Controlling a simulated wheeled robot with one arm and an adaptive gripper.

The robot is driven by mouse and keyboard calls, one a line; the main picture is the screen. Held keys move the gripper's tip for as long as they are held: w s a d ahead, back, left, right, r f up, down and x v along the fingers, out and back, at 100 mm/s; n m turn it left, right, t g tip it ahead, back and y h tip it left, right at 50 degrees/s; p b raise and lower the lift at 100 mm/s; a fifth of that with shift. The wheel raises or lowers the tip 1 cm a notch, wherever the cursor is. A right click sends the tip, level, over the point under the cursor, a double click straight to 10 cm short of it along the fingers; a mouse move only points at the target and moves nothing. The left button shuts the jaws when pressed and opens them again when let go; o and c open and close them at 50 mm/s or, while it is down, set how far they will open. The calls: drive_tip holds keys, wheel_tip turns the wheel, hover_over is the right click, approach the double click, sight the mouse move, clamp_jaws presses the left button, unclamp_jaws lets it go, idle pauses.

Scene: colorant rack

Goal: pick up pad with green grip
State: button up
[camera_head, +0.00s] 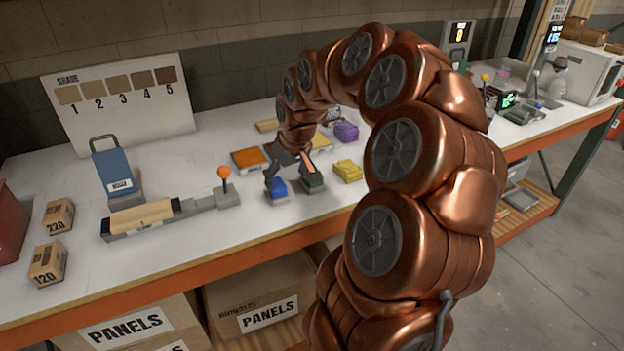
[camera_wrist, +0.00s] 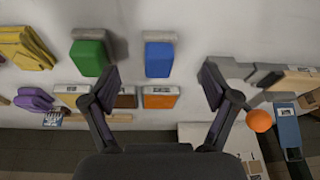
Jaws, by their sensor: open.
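The pad with the green grip (camera_head: 313,181) sits on the white bench top, partly hidden behind a finger of my gripper. It also shows in the wrist view (camera_wrist: 90,54), left of the gap between my fingers. A pad with a blue grip (camera_head: 278,188) is beside it; in the wrist view this blue pad (camera_wrist: 159,58) lies in line with the gap. My gripper (camera_head: 290,172) is low over the bench by these two pads. In the wrist view my gripper (camera_wrist: 160,80) has its fingers wide apart with nothing held between them.
An orange block (camera_head: 249,159) and a lever with an orange knob (camera_head: 224,174) stand to the left. The bench's front strip is clear.

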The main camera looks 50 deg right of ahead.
drive_tip(key=shift+m+t+h, duration=0.3)
drive_tip(key=shift+m+h, duration=0.2)
drive_tip(key=shift+m, duration=0.2)
drive_tip(key=d, duration=0.3)
drive_tip(key=d+f, duration=0.1)
drive_tip(key=d, duration=0.6)
drive_tip(key=shift+w+d+f, duration=0.15)
drive_tip(key=shift+d+f, duration=0.1)
drive_tip(key=shift+f, duration=0.05)
drive_tip(key=shift+d+f, duration=0.15)
drive_tip(key=shift+f, duration=0.05)
drive_tip(key=shift+p+x, duration=1.65)
drive_tip(key=shift+x, duration=2.1)
drive_tip(key=shift+d, duration=0.1)
drive_tip(key=c, duration=1.2)
drive_tip(key=shift+r, duration=0.1)
drive_tip(key=shift+c, duration=0.2)
drive_tip(key=shift+r+b, duration=0.85)
drive_tip(key=shift+r, duration=0.85)
drive_tip(key=s+a+b, duration=0.2)
drive_tip(key=s, duration=0.5)
drive_tip(key=s+a+r+b, duration=0.1)
drive_tip(key=s+a+b, duration=0.2)
drive_tip(key=s, duration=0.5)
drive_tip(key=shift+r, duration=0.25)
